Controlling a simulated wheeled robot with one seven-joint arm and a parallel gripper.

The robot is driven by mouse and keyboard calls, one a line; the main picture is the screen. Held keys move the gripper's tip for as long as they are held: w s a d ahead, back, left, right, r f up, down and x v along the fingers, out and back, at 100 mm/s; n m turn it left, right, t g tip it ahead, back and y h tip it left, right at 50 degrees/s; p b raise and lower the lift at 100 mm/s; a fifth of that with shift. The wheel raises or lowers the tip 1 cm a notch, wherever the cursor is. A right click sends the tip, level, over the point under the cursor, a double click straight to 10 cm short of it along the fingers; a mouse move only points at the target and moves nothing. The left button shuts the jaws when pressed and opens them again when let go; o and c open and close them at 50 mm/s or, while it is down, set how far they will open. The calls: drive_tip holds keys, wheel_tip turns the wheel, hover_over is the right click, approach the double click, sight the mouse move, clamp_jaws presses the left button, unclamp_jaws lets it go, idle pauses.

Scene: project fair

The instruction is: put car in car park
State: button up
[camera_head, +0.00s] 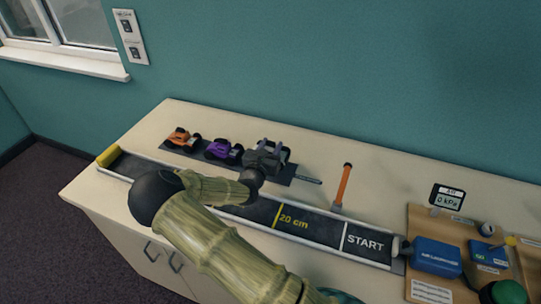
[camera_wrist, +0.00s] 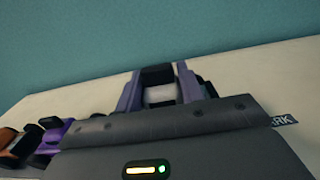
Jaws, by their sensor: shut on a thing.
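My gripper (camera_head: 268,155) is over the right part of the dark car park strip (camera_head: 286,179), at the back of the table. It is shut on a car (camera_wrist: 158,76), which shows only in part between the fingers in the wrist view. Its colour is unclear, and I cannot tell whether it touches the strip. An orange car (camera_head: 182,138) and a purple car (camera_head: 222,150) stand on the strip to the left. They also show at the lower left of the wrist view. A label ending in "ARK" (camera_wrist: 283,120) shows at the right there.
A long dark track (camera_head: 312,227) with "20 cm" and "START" marks runs along the front, under my arm. A wooden board (camera_head: 425,222) with a blue box (camera_head: 437,256) and a kPa display (camera_head: 447,198) is at the right.

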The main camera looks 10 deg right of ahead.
drive_tip(key=shift+f, duration=1.95)
drive_tip(key=shift+f, duration=0.2)
drive_tip(key=shift+s+f, duration=0.15)
drive_tip(key=shift+f, duration=0.05)
